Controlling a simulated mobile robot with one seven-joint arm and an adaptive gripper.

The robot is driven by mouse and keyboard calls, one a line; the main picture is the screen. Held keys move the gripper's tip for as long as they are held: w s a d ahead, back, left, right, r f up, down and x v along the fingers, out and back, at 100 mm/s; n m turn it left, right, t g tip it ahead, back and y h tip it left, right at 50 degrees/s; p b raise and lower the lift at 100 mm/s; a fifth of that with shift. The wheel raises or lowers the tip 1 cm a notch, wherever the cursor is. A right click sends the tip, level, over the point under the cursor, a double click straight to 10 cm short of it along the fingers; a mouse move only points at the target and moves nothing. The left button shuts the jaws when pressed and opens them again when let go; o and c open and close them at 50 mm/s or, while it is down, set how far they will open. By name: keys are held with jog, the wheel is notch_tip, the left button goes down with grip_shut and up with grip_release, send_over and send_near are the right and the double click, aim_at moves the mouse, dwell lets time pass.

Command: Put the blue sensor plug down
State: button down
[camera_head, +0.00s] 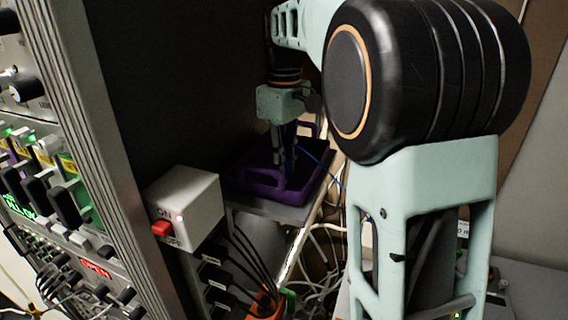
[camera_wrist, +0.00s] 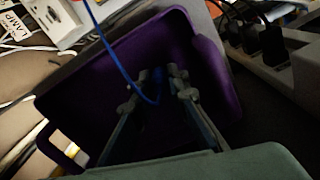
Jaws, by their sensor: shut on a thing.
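My gripper (camera_head: 281,163) points down over the purple tray (camera_head: 262,189) and is shut on the blue sensor plug (camera_head: 289,158). In the wrist view the gripper fingers (camera_wrist: 157,82) reach down inside the purple tray (camera_wrist: 130,48). The plug is a dark blue shape between the fingertips there, mostly hidden by the fingers and shadow. Its blue cable (camera_wrist: 106,43) loops up and away. I cannot tell whether the plug touches the tray floor.
A white switch box (camera_head: 185,205) with a red switch stands left of the tray. A rack of instruments (camera_head: 50,180) fills the left side. The tray sits on a grey shelf (camera_head: 268,209). Several loose cables (camera_head: 318,250) hang below and to the right.

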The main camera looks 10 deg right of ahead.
jog(key=shift+f, duration=0.2)
jog(key=c, duration=1.9)
grip_release()
jog(key=shift+r, duration=0.1)
notch_tip(320, 180, up, 12)
jog(key=shift+r, duration=0.25)
jog(key=shift+f, duration=0.1)
